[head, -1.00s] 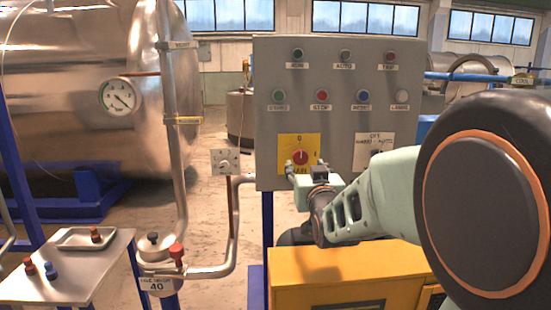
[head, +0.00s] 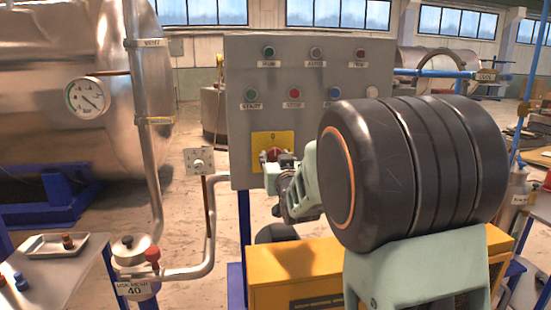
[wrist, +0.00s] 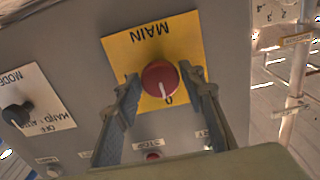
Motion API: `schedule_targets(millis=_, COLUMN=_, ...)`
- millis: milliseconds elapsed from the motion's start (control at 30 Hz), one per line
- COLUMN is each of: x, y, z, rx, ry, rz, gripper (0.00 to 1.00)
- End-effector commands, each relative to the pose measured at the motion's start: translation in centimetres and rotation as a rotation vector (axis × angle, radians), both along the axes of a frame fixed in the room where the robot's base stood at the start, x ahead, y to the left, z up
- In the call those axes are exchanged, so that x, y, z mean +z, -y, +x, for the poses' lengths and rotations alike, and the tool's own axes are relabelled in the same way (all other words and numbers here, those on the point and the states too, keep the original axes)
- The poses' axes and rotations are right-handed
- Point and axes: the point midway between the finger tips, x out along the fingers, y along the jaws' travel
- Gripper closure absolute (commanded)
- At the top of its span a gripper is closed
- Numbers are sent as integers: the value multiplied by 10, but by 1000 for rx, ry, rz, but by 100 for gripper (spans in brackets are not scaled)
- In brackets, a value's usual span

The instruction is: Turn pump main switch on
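The pump main switch is a red round knob (wrist: 160,78) on a yellow plate (wrist: 118,52) marked MAIN, upside down in the wrist view. Its white mark points to the 0. In the head view the yellow plate (head: 260,138) shows low on the grey panel, with the knob (head: 274,153) partly hidden by my gripper. My gripper (wrist: 160,80) is open, with one finger on each side of the knob in the wrist view. Small gaps show between fingers and knob; I cannot tell whether the tips reach its depth. The gripper (head: 279,163) is at the plate's lower right.
The grey panel (head: 238,120) carries several buttons above the switch. A black MODE knob (wrist: 17,114) is beside it in the wrist view. A yellow cabinet (head: 290,270) stands below. A small dial plate (head: 199,161) and pipes are left of the panel.

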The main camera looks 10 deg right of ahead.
Motion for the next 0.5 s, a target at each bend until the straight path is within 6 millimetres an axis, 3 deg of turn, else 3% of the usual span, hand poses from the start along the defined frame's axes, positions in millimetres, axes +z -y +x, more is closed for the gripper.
schedule_targets(millis=233, x=0, y=0, z=0, rx=0, ry=0, rz=0, gripper=92)
schedule_targets(millis=500, x=-1, y=0, z=0, rx=-1, ry=2, rz=33, gripper=92)
